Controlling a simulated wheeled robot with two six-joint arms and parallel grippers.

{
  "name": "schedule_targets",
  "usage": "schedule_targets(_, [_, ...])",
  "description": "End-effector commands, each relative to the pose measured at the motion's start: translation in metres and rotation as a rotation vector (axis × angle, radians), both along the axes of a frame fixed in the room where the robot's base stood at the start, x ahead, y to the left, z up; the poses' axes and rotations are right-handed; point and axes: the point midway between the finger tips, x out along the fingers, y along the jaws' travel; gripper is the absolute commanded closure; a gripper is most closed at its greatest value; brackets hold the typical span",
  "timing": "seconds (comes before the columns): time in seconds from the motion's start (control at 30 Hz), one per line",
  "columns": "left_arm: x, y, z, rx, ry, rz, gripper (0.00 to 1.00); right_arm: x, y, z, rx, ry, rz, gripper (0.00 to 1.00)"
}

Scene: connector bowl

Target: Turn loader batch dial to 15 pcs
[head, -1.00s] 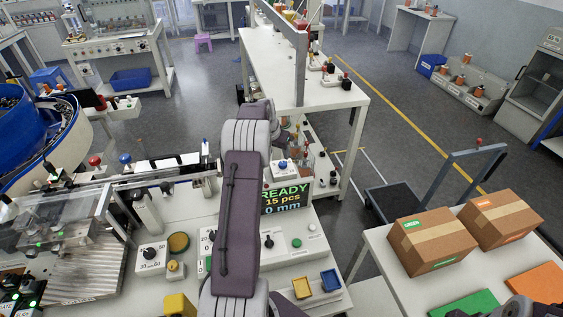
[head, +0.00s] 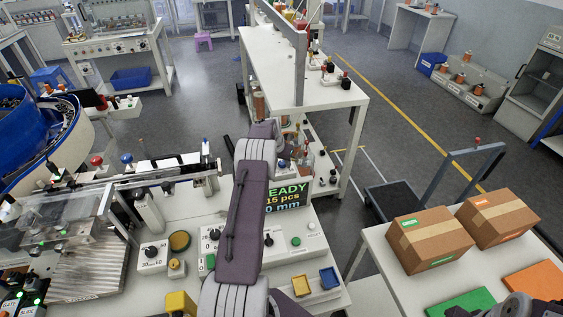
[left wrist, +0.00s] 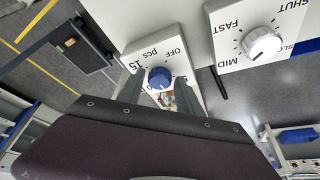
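The batch dial (left wrist: 160,77) is a round blue knob on a white panel (left wrist: 175,42) marked "OFF", "pcs" and "15" in the left wrist view. The "15" lies just left of the knob. I cannot tell exactly where its pointer stands. My left gripper (left wrist: 160,92) has its two grey fingers apart, one on each side of the knob in the picture; it looks open, and contact is not visible. In the head view, the display (head: 286,199) reads "15 pcs", partly hidden by my left arm.
A second white panel with a white knob (left wrist: 262,43), marked "FAST" and "MID", stands beside the dial panel. In the head view, a box with black knobs (head: 152,256) and two small trays (head: 330,279) stand on the bench. Cardboard boxes (head: 432,240) sit at right.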

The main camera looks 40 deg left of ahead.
Motion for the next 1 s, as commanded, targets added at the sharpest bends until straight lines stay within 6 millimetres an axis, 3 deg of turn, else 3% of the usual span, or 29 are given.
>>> schedule_targets(0.03, [0.0,0.0,0.0,0.0,0.0,0.0,0.75,0.0,0.0,0.0,0.0,0.0,0.0,0.48])
schedule_targets(0.1, [0.0,0.0,0.0,0.0,0.0,0.0,0.95,0.0,0.0,0.0,0.0,0.0,0.0,0.48])
schedule_targets(0.13, [0.0,0.0,0.0,0.0,0.0,0.0,1.0,0.0,0.0,0.0,0.0,0.0,0.0,0.48])
schedule_targets(0.33, [0.0,0.002,-0.003,0.0,0.0,-0.054,1.0,0.0,0.0,-0.008,0.0,0.0,0.0,0.48])
schedule_targets(0.47, [0.001,0.004,-0.004,0.0,-0.003,-0.224,1.0,0.0,0.0,-0.019,0.0,0.0,0.0,0.48])
schedule_targets(0.63, [0.001,0.005,0.001,0.001,-0.002,-0.365,1.0,0.0,0.0,-0.015,0.0,0.0,0.0,0.48])
schedule_targets(1.0, [0.0,0.004,0.001,0.001,-0.002,-0.42,1.0,0.0,0.0,-0.014,0.0,0.0,0.0,0.48])
